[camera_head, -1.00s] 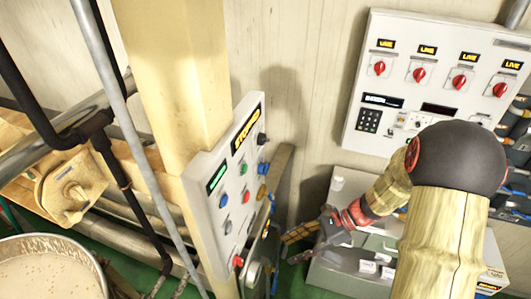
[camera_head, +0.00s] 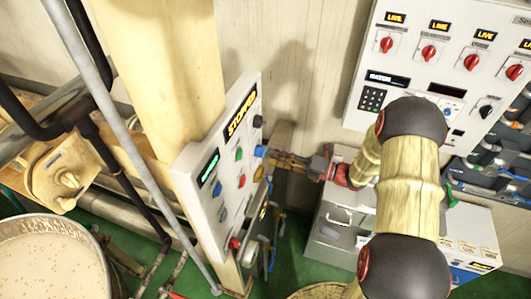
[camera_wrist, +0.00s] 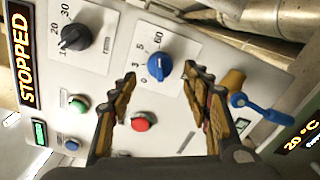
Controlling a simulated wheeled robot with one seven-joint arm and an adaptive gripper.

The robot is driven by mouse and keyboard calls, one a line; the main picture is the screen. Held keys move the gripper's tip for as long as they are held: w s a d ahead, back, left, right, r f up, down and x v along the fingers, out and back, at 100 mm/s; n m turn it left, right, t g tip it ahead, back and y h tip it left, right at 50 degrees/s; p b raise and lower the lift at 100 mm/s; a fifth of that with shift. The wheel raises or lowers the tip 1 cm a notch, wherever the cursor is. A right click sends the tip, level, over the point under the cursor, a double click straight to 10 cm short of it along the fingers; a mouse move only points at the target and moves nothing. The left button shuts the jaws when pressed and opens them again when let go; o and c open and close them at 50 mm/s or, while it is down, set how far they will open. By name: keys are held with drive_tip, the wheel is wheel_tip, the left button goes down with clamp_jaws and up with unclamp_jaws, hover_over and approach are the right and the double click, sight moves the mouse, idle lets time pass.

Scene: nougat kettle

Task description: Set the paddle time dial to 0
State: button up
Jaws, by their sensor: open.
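A blue dial (camera_wrist: 159,67) with 0, 3, 5 and 60 around it sits on the white control panel (camera_head: 190,170). Its name plate and pointer direction are not clear to me. In the head view the blue dial (camera_head: 261,151) is on the panel's right edge. A black dial (camera_wrist: 73,37) marked 20 and 30 is left of it in the wrist view. My gripper (camera_wrist: 159,79) is open, with a fingertip at either side of the blue dial's lower part; I cannot tell whether they touch it. In the head view my gripper (camera_head: 277,157) reaches the panel from the right.
A red button (camera_wrist: 143,121), a green button (camera_wrist: 78,105) and a blue valve handle (camera_wrist: 262,108) are close to my fingers. A large wall cabinet (camera_head: 410,75) with red switches stands at the right. A kettle (camera_head: 50,262) is at lower left.

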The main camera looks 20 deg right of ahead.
sight(260, 151)
drive_tip(key=shift+x, duration=2.05)
drive_tip(key=shift+c, duration=0.3)
drive_tip(key=c, duration=1.1)
